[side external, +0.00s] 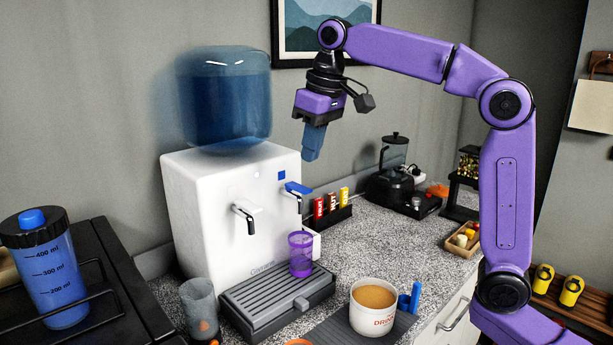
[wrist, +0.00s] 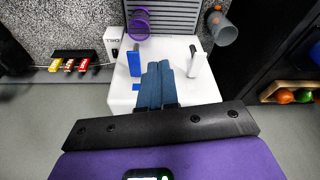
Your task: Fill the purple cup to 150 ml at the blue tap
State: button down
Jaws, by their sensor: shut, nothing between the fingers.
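The purple cup (side external: 301,254) is see-through and stands upright on the drip tray (side external: 262,312), below the blue tap (side external: 297,188). In the wrist view the cup (wrist: 139,25) is at the top, on the tray's edge. I cannot read a water level in it. The white dispenser (side external: 205,200) carries a blue water bottle (side external: 226,112) on top. The blue tap's lever (wrist: 134,64) is left of my fingers in the wrist view. My gripper (side external: 311,155) is shut and empty, pointing down, above and slightly right of the blue tap in the side view.
A second tap (side external: 246,216) with a white lever is left of the blue one. A grey tumbler (side external: 199,308) stands left of the tray. A mug (side external: 374,307) of brown drink stands at the front right. Snack bars (side external: 332,205) stand behind. A blue bottle (side external: 50,275) is at far left.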

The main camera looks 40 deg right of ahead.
jog(key=w+d+r+m, duration=0.2)
jog(key=w+d+r, duration=0.1)
jog(key=d+r, duration=0.1)
jog(key=shift+w+d+r+m+t+h, duration=0.25)
jog(key=shift+d+r+m+t+h, duration=0.05)
jog(key=shift+r, duration=0.05)
send_over(304, 188)
jog(key=s, duration=0.1)
notch_tip(304, 188, down, 12)
jog(key=shift+a+r, duration=0.1)
jog(key=shift+f, duration=0.95)
